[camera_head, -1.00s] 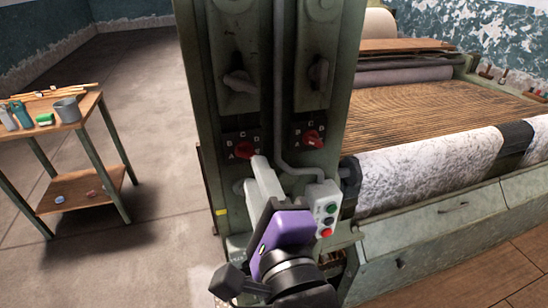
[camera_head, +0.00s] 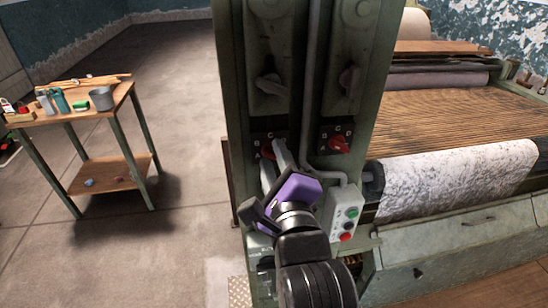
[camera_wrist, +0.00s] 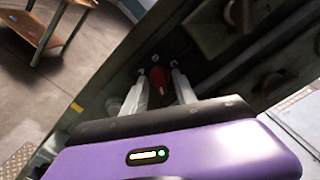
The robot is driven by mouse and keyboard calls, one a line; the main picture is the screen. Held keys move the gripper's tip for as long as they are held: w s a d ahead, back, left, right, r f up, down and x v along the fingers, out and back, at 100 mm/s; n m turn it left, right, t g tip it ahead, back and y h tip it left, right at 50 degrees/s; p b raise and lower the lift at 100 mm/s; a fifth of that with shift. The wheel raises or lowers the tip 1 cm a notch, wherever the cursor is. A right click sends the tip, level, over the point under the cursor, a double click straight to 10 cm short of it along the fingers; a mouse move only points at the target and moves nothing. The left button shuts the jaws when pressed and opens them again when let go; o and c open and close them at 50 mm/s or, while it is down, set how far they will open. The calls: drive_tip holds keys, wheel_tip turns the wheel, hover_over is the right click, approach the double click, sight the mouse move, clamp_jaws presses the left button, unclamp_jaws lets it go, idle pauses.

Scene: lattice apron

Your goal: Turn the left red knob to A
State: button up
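The left red knob (camera_head: 267,150) is on a dark plate with white letters on the green machine column. In the head view my gripper's fingers partly cover it and its letters. My gripper (camera_head: 274,158) reaches up to it from below, with its purple body behind the fingers. In the wrist view the red knob (camera_wrist: 160,80) shows between the two separated pale fingertips of my gripper (camera_wrist: 158,76). There is a gap on each side, and contact is not visible. Which letter the knob points to cannot be made out. The right red knob (camera_head: 338,145) is on its own lettered plate.
Dark handles (camera_head: 270,84) are above the knobs. A small table (camera_head: 122,92) with a cup stands left; open floor lies between.

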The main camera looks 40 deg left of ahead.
clamp_jaws()
